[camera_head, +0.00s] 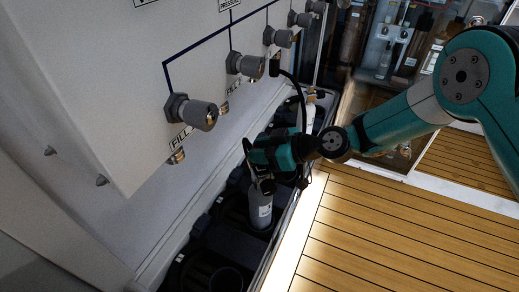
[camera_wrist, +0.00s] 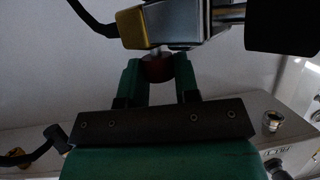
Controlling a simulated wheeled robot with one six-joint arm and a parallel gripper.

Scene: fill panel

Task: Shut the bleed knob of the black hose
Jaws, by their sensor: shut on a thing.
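In the wrist view, a small dark red knob (camera_wrist: 157,67) sits on a short stem under a brass and silver fitting (camera_wrist: 160,28). The two green fingers of my gripper (camera_wrist: 158,80) are shut on the knob, one on each side. In the head view, my gripper (camera_head: 260,157) is low beside the panel, above a grey bottle (camera_head: 260,208); the knob is hidden there. A black hose (camera_head: 295,84) hangs from the panel and runs down behind my gripper. A black hose (camera_wrist: 92,18) also shows beside the fitting in the wrist view. The knob's turn position cannot be told.
The pale panel (camera_head: 80,80) carries a row of grey valve knobs (camera_head: 198,112) above fill ports. Dark bottle holders (camera_head: 215,245) line its foot. A wooden slatted deck (camera_head: 400,230) lies open to the right. Glass-fronted gear stands at the back.

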